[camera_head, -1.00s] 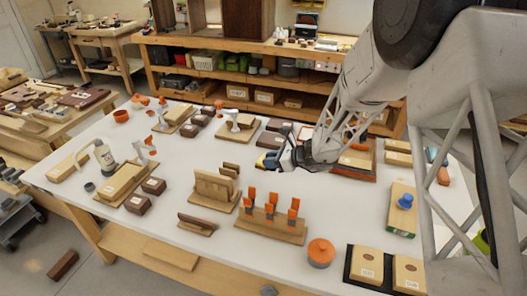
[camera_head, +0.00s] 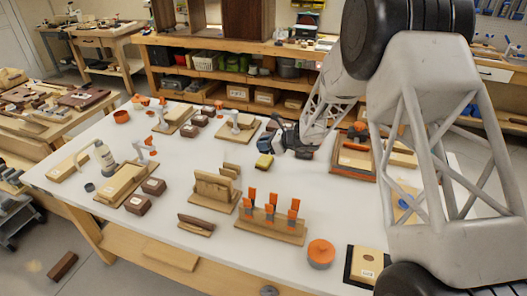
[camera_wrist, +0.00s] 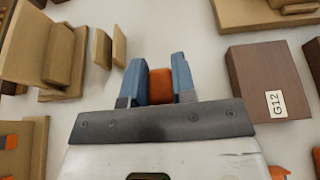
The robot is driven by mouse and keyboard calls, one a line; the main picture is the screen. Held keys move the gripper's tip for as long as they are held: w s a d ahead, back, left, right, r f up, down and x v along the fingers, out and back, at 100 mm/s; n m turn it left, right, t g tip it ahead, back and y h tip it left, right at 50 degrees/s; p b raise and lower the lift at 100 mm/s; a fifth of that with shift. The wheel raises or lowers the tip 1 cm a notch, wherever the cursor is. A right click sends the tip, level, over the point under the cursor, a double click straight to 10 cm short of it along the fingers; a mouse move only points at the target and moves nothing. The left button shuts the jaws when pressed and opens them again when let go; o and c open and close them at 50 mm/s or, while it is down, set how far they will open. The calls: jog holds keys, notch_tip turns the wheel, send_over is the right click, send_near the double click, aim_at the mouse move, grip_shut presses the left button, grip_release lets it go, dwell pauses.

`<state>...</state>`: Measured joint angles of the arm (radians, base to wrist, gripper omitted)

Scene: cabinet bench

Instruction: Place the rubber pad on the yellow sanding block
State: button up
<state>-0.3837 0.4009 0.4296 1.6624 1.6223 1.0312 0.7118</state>
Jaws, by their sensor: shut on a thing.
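My gripper (camera_head: 276,142) is over the middle of the bench in the head view. In the wrist view its two blue fingers (camera_wrist: 160,72) are shut on an orange-red piece (camera_wrist: 160,88). The piece fits the rubber pad, but its full shape is hidden. The yellow sanding block (camera_head: 264,162) sits on the white bench top, just below and in front of the gripper in the head view. I cannot make out the block in the wrist view, where the gripper body covers the lower middle.
A wooden holder (camera_head: 215,190) and a rack with orange-handled tools (camera_head: 270,222) stand in front. A dark brown block labelled G12 (camera_wrist: 268,80) lies right of the fingers in the wrist view. A wooden tray (camera_head: 352,160) is to the right. White bench top is clear around the yellow block.

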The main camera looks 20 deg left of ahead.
dwell(0.3)
jog(key=shift+f, duration=1.75)
jog(key=shift+f, duration=0.1)
jog(key=o, duration=0.9)
jog(key=shift+d+r, duration=0.1)
jog(key=shift+r, duration=0.1)
jog(key=v, duration=1.1)
jog(key=shift+d, duration=0.4)
jog(key=shift+r, duration=0.1)
